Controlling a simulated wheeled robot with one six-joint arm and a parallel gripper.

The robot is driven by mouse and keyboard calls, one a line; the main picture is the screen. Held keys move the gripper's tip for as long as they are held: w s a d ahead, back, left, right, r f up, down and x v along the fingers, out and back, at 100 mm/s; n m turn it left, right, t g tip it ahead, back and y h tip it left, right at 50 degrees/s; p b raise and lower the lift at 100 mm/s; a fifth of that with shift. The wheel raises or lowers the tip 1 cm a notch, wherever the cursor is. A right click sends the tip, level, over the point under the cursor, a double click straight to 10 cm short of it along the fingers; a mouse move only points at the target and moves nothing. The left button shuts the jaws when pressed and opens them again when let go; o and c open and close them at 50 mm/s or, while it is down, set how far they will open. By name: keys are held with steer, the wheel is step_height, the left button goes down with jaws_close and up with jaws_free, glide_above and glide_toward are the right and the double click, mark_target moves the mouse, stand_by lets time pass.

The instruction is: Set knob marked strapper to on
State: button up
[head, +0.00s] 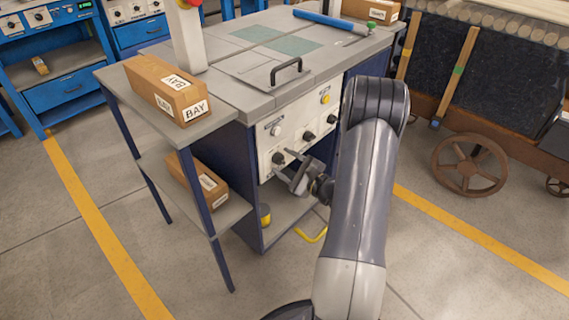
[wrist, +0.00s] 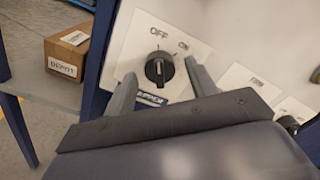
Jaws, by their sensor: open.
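The black knob (wrist: 159,69) sits on a white plate with OFF printed above it and ON to its upper right. Its white pointer line looks close to upright, toward OFF. A blue label (wrist: 151,98) below it is partly hidden; its visible letters fit "strapper". In the head view this knob (head: 278,158) is at the lower left of the cream control panel (head: 302,122). My gripper (head: 284,163) is open at the panel. In the wrist view its fingers stand left and right of the knob, with visible gaps; contact cannot be seen.
Other dark knobs (head: 309,136) sit right of it on the panel. A side shelf with cardboard boxes (head: 168,90) stands to the left. A black handle (head: 286,70) rises from the worktop. A yellow handle (head: 311,236) is low by the cabinet.

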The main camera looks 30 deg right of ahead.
steer(key=shift+w+a, duration=0.1)
steer(key=shift+w, duration=0.2)
steer(key=shift+c, duration=0.4)
steer(key=c, duration=0.9)
